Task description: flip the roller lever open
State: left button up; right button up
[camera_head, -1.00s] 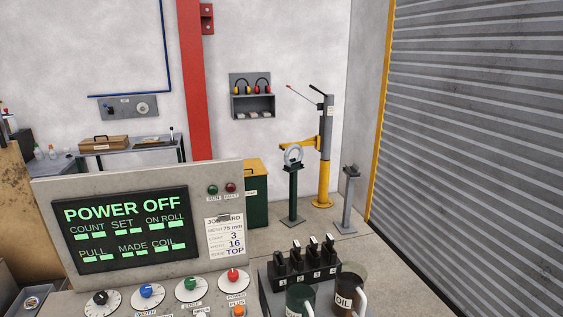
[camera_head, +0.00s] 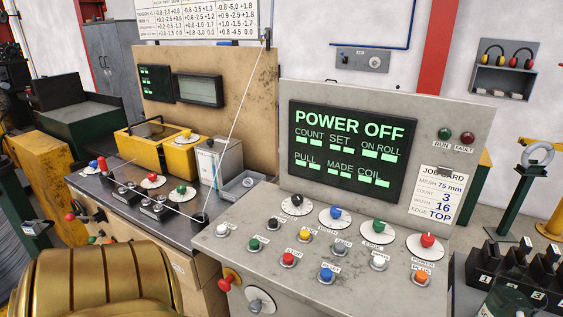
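No part is labelled roller lever, so I cannot tell for sure which one it is. A small red-tipped handle (camera_head: 101,164) stands up at the back left of the dark machine deck (camera_head: 80,184), near round white dials. A red ball knob (camera_head: 70,217) sticks out at the deck's front left, on a dark fitting. Two small dark roller-like blocks (camera_head: 130,194) lie on the deck, with a thin pale wire (camera_head: 232,115) running down to the deck's right end. Neither of my grippers is in view.
A grey control console (camera_head: 240,235) with buttons and a POWER OFF screen (camera_head: 350,147) fills the middle and right. A large brass-coloured ribbed body (camera_head: 95,280) blocks the bottom left. Dark numbered blocks (camera_head: 490,265) stand at the right.

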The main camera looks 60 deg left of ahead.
aim_at(69, 216)
jog(key=u, duration=3.3)
jog(key=i+j, duration=0.25)
jog(key=i, duration=0.25)
jog(key=i+j, duration=0.2)
jog(key=i, duration=0.3)
jog(key=i+j+z, duration=0.1)
jog(key=i+j, duration=0.15)
jog(key=i, duration=0.25)
jog(key=i+j, duration=0.25)
jog(key=i, duration=0.25)
